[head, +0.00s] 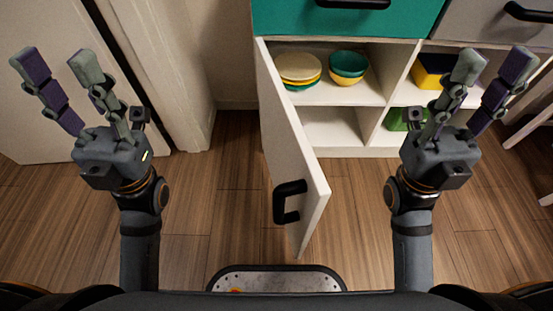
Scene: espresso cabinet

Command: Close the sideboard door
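The sideboard door (289,150) is a white panel that stands swung wide open toward me, hinged at its left side. Its black handle (288,202) is near the free edge, on the face turned left. The sideboard (325,153) has open white shelves behind the door. My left gripper (58,62) is open and empty, to the left of the door and apart from it. My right gripper (495,64) is open and empty, to the right of the door, in front of the right-hand shelves and partly hiding them.
Stacked plates (298,68) and bowls (348,66) sit on the upper shelf. A yellow box (430,70) and a green item (398,119) are in the right-hand compartments. A teal drawer (390,22) and a grey drawer (480,22) are above. The wooden floor (225,180) beside the door is clear.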

